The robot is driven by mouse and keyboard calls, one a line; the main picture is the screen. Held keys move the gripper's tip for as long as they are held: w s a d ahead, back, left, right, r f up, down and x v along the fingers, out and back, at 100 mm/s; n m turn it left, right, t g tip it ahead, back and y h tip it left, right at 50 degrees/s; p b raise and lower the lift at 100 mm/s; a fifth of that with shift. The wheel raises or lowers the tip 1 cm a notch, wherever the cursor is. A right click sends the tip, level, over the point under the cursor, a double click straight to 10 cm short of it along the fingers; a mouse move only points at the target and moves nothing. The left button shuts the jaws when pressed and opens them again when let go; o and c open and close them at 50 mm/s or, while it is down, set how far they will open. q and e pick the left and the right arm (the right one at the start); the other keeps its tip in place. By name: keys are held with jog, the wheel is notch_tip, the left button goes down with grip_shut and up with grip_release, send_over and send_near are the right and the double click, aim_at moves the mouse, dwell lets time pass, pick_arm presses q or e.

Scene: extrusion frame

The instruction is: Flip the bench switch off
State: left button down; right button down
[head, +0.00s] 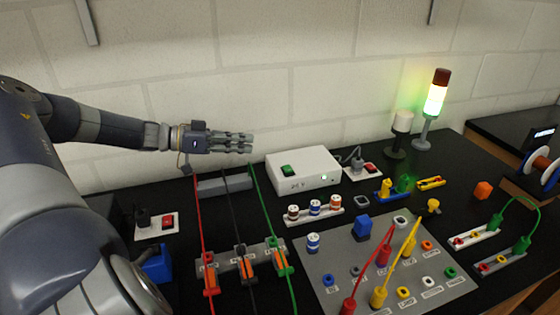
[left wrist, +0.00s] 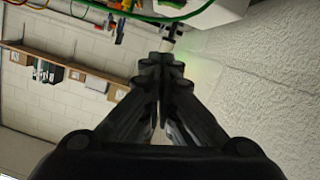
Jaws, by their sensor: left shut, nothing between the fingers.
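My left gripper (head: 248,142) is shut and empty. It is held level above the back of the bench, left of and higher than the white power box (head: 312,168), apart from it. In the left wrist view its fingers (left wrist: 172,62) are closed together. One red rocker switch (head: 167,221) sits on a white plate at the left of the bench, beside a black plug. Another red rocker switch (head: 371,168) sits on a white plate right of the power box. The box has a green switch (head: 288,170) and a small green light. I cannot tell which is the bench switch.
Red, black and green cables run up past the gripper from orange-and-grey connectors (head: 244,265). A grey board (head: 340,285) with plugs and sockets fills the middle front. A lit stack light (head: 435,95) stands at the back right. A white block wall is behind the bench.

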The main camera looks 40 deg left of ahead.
pick_arm(q)
jog(key=p, duration=0.1)
send_over(288, 169)
jog(key=s+a, duration=0.2)
jog(key=shift+w+a+f, duration=0.1)
jog(key=shift+w+f, duration=0.05)
jog(key=shift+f, duration=0.4)
jog(key=shift+w+f, duration=0.1)
jog(key=shift+f, duration=0.45)
jog(key=shift+s+d+f+p, duration=0.1)
jog(key=shift+d+f+p, duration=0.15)
jog(key=shift+f, duration=0.8)
jog(key=shift+s+d+f+p, duration=0.1)
jog(key=shift+d+f+p, duration=0.1)
jog(key=shift+f, duration=0.8)
